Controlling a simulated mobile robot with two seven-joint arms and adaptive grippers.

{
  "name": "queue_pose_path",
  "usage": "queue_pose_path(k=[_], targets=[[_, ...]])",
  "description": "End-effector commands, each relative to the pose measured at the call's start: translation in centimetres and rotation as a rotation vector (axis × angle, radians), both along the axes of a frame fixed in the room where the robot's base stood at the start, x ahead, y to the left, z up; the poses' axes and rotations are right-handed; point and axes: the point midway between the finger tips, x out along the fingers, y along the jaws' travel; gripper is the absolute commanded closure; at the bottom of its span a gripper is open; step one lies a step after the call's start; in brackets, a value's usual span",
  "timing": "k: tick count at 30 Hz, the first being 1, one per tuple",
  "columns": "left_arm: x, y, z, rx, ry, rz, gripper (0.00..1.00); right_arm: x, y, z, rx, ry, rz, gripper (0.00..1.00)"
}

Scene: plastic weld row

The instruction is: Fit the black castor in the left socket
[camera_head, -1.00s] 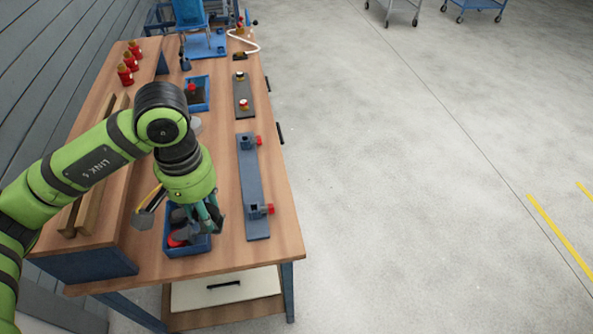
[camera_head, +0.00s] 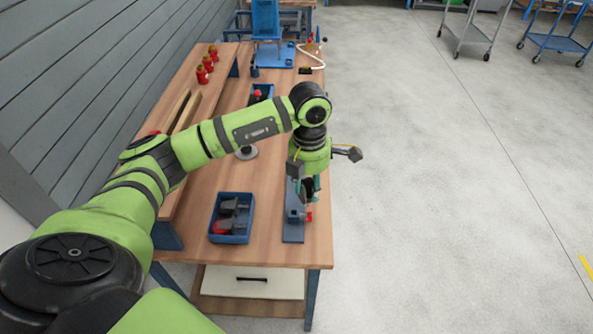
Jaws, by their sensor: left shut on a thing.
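My left gripper (camera_head: 308,188) points down over the blue-grey fixture bar (camera_head: 292,237) at the table's right edge. It is shut on a small dark thing, which looks like the black castor (camera_head: 308,192), mostly hidden by the fingers. The castor is close to the near socket (camera_head: 294,214), just beyond it in the picture; I cannot tell whether they touch. A red clamp knob (camera_head: 309,216) sits beside that socket. The far part of the bar is hidden behind the gripper and arm. My right gripper is not in view.
A blue bin (camera_head: 249,230) with dark castors and a red part stands left of the bar. Farther back are another small bin, red parts (camera_head: 208,66) on a wooden shelf and a blue stand (camera_head: 266,20).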

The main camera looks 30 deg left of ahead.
Motion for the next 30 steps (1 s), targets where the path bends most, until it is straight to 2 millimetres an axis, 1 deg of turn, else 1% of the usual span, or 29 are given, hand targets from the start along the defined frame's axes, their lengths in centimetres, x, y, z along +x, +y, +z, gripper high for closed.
queue_pose_path(k=[1, 3, 6, 9, 12, 15, 18, 23, 30], targets=[[0.3, 0.7, 0.0, 0.003, 0.007, 0.152, 1.00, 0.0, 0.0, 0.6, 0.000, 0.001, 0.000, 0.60], [0.8, 1.6, -0.3, 0.006, 0.013, 0.370, 1.00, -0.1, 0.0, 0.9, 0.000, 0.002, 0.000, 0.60], [1.3, 2.9, -0.8, 0.013, 0.020, 0.643, 1.00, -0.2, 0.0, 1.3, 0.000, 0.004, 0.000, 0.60], [1.6, 3.8, -1.2, 0.017, 0.021, 0.855, 1.00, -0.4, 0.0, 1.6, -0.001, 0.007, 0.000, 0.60], [1.8, 4.5, -1.5, 0.021, 0.023, 0.996, 1.00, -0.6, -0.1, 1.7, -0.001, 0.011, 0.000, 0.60], [1.9, 4.8, -1.7, 0.023, 0.024, 1.071, 1.00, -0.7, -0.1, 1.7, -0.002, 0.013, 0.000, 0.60], [1.9, 4.9, -2.0, 0.023, 0.023, 1.095, 1.00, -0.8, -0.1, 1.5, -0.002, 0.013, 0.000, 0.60], [1.9, 4.8, -2.8, 0.023, 0.023, 1.094, 1.00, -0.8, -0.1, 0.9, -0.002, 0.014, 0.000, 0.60], [1.9, 4.8, -4.8, 0.023, 0.022, 1.092, 1.00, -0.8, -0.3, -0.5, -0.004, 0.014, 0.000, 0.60]])
